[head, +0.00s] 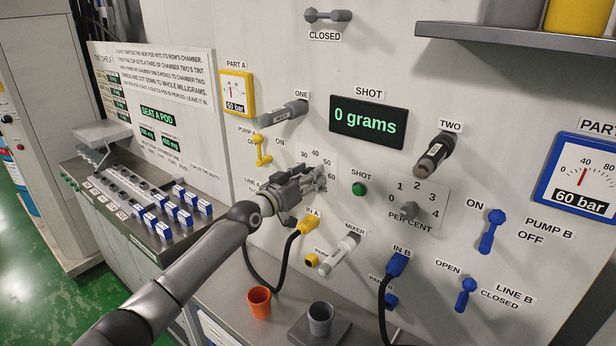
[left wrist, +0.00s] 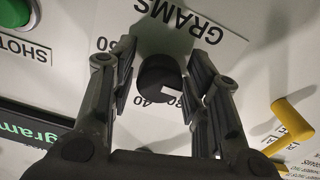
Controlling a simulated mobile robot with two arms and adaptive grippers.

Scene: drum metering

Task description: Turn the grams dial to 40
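The grams dial is a dark round knob (left wrist: 160,76) with a white pointer mark, seen in the left wrist view under the GRAMS label (left wrist: 190,22). The mark sits at the knob's lower right in that view, and printed numbers are partly covered around it. My left gripper (head: 318,178) is at the dial on the panel. In the left wrist view its fingers (left wrist: 162,65) stand open on either side of the knob, with narrow gaps. The shot display (head: 368,122) reads 0 grams. My right gripper is not in view.
A green SHOT button (head: 359,189) is right of the gripper. The PER CENT dial (head: 408,211) is farther right. A yellow plug (head: 306,226) with a black hose is just below. An orange cup (head: 259,302) and a grey cup (head: 320,318) stand on the ledge.

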